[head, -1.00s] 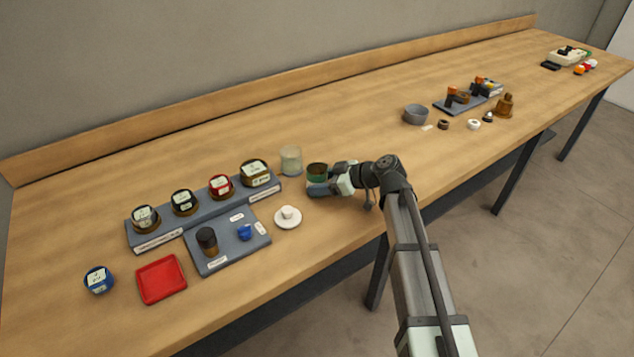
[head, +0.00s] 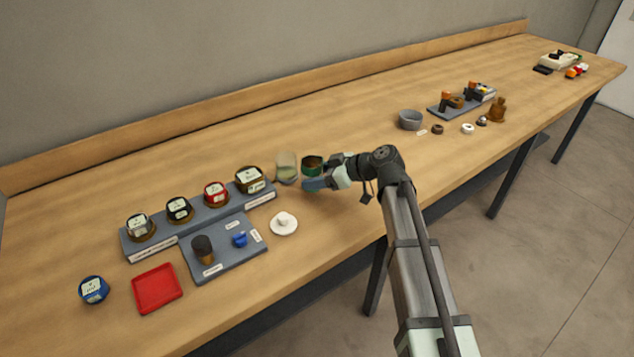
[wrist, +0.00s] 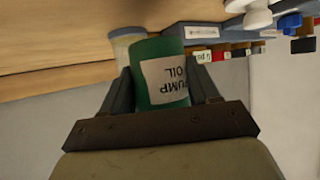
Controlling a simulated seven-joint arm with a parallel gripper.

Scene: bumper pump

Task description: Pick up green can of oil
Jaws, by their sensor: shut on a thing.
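The green can (wrist: 150,97) is in the wrist view, between my two fingers, with a white label reading "PUMP OIL" that shows upside down. In the head view the can (head: 313,165) is right of the cloudy glass jar, with its brownish top showing. My gripper (head: 316,180) is shut on the can; its fingers (wrist: 160,95) show on both sides of it in the wrist view. Whether the can's bottom is clear of the table is hard to tell.
The cloudy jar (head: 286,168) stands close left of the can. A grey rack (head: 205,218) with several lidded jars is further left. A white saucer (head: 284,232) with a small white piece is in front. A red tray (head: 157,300) is front left. Table behind is clear.

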